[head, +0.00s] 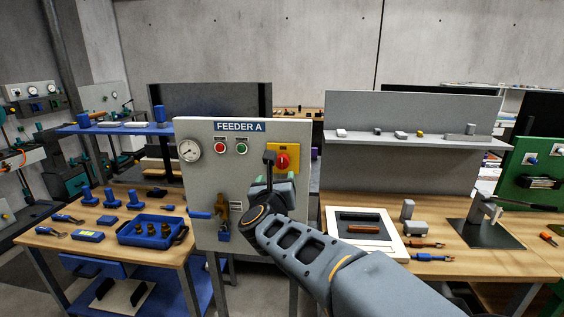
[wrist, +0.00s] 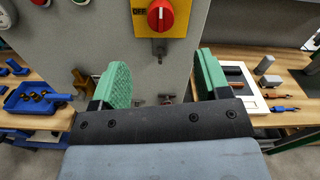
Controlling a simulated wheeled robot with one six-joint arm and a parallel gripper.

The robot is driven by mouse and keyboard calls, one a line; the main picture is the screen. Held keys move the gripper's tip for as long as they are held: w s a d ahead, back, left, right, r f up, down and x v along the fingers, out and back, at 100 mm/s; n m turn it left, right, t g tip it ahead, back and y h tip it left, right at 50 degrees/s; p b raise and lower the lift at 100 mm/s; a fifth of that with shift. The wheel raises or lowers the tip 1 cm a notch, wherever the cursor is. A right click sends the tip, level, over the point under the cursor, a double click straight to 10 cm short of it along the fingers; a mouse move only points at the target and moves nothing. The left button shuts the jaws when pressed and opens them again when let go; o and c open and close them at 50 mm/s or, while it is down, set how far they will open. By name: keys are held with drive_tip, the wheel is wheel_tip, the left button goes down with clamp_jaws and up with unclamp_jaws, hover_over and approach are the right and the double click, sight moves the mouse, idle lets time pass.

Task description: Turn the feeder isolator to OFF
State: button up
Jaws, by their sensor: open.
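The feeder isolator (head: 282,161) is a red rotary knob on a yellow plate, at the upper right of the grey FEEDER A panel (head: 205,140). In the wrist view the red knob (wrist: 160,15) is at the top centre, with the word OFF on the plate to its left. In the head view my gripper (head: 274,180) is in front of the panel by the yellow plate, and my wrist hides part of the panel.
The panel also carries a gauge (head: 190,151), a red button (head: 220,147), a green button (head: 241,147) and a brass valve with a blue handle (head: 201,214). A wooden bench with a blue tray (head: 127,229) stands left; another bench with a white-framed tray (head: 338,232) stands right.

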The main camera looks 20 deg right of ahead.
sight(282, 163)
drive_tip(key=p+x, duration=0.2)
drive_tip(key=x, duration=1)
drive_tip(key=shift+w+d+p, duration=0.3)
drive_tip(key=shift+p, duration=0.1)
drive_tip(key=shift+f, duration=0.1)
drive_tip(key=shift+c, duration=0.3)
drive_tip(key=c, duration=0.9)
drive_tip(key=shift+o, duration=0.2)
